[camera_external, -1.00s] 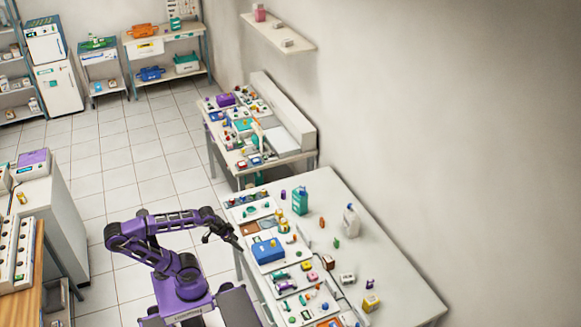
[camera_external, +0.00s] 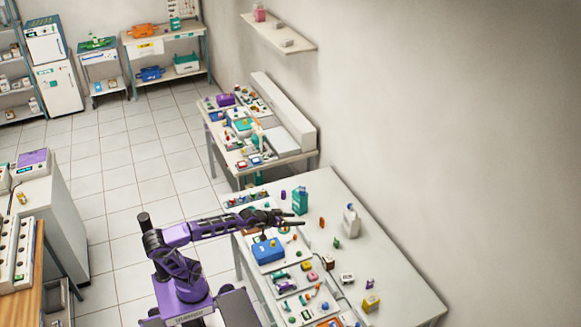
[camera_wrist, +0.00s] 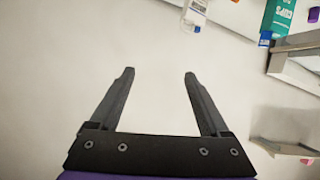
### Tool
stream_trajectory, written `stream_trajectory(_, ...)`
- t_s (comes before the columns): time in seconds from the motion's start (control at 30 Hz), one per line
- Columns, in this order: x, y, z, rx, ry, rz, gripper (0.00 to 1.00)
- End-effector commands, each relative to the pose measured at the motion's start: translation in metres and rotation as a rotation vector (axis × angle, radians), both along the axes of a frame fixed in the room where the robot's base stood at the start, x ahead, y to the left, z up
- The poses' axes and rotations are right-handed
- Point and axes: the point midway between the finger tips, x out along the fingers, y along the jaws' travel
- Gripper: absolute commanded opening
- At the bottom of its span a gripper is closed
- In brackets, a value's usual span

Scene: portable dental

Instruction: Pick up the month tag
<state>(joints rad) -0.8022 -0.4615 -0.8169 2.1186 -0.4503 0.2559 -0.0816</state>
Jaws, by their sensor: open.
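My gripper (camera_external: 278,217) is over the upper part of the near white table (camera_external: 395,272), close to a teal carton (camera_external: 300,203). In the wrist view my gripper (camera_wrist: 160,73) is open, with nothing between its fingers but a plain pale surface behind. I cannot pick out the month tag; the small things on the table are too small to identify. The teal carton also shows in the wrist view (camera_wrist: 279,18), lettered "CUPS", at the upper right.
A blue box (camera_external: 268,251) and several small coloured items are on the table's left side. A white bottle (camera_external: 350,221) and a yellow box (camera_external: 371,303) stand farther right. The table's right part is mostly clear, beside the wall. Another cluttered table stands behind.

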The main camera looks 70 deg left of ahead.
Motion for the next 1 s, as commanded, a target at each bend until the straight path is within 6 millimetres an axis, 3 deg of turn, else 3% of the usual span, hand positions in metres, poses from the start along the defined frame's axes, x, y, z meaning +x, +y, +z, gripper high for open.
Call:
stream_trajectory(0.1,0.045,-0.001,0.018,-0.088,-0.122,0.041,0.80)
stream_trajectory(0.3,0.087,0.002,0.049,-0.219,-0.282,0.093,0.80)
stream_trajectory(0.67,0.120,0.028,0.095,-0.395,-0.476,0.182,0.80)
stream_trajectory(0.83,0.124,0.065,0.128,-0.493,-0.593,0.255,0.80)
stream_trajectory(1.0,0.121,0.103,0.141,-0.527,-0.642,0.318,0.80)
